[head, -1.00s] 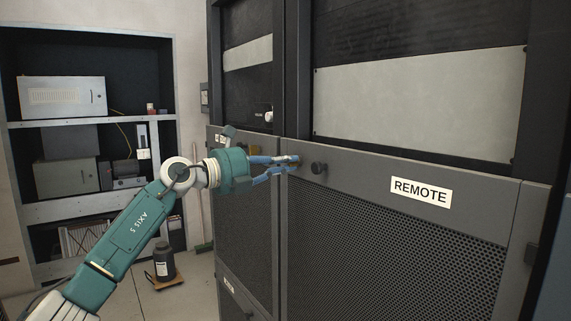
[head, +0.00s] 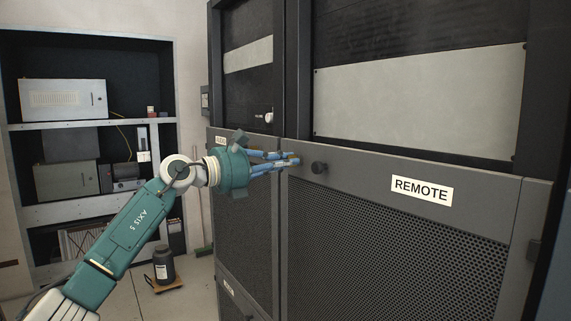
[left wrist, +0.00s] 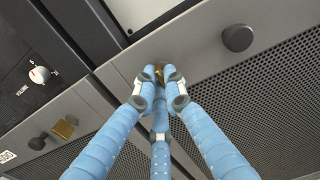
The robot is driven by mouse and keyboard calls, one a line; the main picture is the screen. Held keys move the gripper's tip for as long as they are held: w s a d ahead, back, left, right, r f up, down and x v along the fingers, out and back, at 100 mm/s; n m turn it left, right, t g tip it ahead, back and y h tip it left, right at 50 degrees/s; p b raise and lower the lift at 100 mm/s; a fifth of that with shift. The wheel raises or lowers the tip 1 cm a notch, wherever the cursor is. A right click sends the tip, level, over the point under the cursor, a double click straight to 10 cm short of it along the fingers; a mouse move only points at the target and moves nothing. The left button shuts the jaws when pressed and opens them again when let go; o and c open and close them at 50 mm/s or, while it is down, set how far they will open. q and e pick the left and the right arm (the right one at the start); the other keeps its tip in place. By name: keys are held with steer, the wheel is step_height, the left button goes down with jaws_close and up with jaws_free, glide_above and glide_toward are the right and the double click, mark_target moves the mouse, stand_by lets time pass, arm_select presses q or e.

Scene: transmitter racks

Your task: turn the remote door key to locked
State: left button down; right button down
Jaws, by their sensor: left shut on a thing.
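The door labelled REMOTE (head: 360,178) is the grey front panel with a mesh lower part at the centre and right of the head view. My left gripper (head: 293,160) reaches its upper left corner, left of a dark round knob (head: 319,167). In the left wrist view the blue fingers (left wrist: 164,84) are shut on a small brass key (left wrist: 169,72) at the door face. The fingertips hide most of the key, so I cannot tell its exact angle. The knob also shows there (left wrist: 237,38). My right gripper is not in view.
The neighbouring door at left has its own brass key (left wrist: 63,129) and dark knob (left wrist: 38,142). A volume dial (left wrist: 39,75) sits above it. Shelves (head: 95,122) stand behind at left, and a dark bottle (head: 164,265) stands on a small wooden base on the floor.

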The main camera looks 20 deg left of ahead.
arm_select(q)
steer(key=shift+f, duration=0.1)
stand_by(0.4)
steer(key=c, duration=1.8)
jaws_free()
steer(key=v, duration=1.2)
steer(key=shift+w, duration=0.1)
